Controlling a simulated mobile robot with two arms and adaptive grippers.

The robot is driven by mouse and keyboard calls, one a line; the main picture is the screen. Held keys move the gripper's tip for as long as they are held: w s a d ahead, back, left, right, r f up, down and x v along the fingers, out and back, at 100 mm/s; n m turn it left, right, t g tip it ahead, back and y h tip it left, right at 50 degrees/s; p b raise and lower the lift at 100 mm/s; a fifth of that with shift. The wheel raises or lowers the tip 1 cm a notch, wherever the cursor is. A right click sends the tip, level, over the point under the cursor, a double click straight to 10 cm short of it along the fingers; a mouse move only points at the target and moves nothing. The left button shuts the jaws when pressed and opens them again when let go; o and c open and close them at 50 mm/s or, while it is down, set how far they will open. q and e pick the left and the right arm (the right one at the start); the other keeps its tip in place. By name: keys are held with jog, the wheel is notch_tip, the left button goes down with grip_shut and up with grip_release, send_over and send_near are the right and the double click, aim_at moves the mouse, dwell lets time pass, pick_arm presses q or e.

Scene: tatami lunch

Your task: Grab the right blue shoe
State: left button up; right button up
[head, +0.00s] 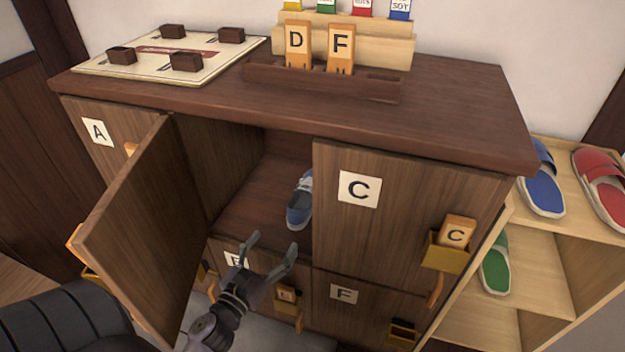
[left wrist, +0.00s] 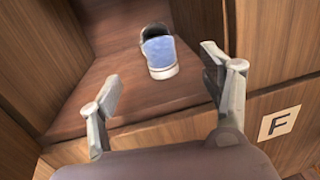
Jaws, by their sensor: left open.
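One blue shoe (head: 298,202) with a white sole sits on the floor of the open middle locker. Door C hides part of its right side in the head view. No second shoe shows inside. My left gripper (head: 268,250) is open and empty, in front of and below the locker opening. In the left wrist view its fingers (left wrist: 165,90) are spread apart, with the shoe between and beyond them, not touching. My right gripper is not in view.
The open door (head: 140,225) stands out to the left of the opening. The closed door C (head: 400,200) bounds it on the right. A shelf (head: 545,260) with slippers stands at right.

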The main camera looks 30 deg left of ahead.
aim_at(292, 215)
pick_arm(q)
jog(key=w, duration=0.3)
jog(key=w+a, duration=0.1)
jog(key=w, duration=0.3)
jog(key=w+a, duration=0.1)
jog(key=w, duration=0.3)
jog(key=shift+w+f+p, duration=0.1)
jog(key=shift+p, duration=0.3)
jog(key=w, duration=0.5)
jog(key=shift+w+a+f, duration=0.2)
jog(key=shift+a+f, duration=0.05)
jog(key=shift+a, duration=0.05)
jog(key=shift+w, duration=0.25)
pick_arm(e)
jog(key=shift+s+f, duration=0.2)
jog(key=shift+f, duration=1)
pick_arm(q)
jog(key=shift+c, duration=0.3)
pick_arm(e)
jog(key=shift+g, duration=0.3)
pick_arm(q)
jog(key=c, duration=1.3)
jog(key=shift+c, duration=0.6)
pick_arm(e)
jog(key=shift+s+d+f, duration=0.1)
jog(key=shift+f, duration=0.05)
pick_arm(q)
jog(key=shift+r, duration=0.2)
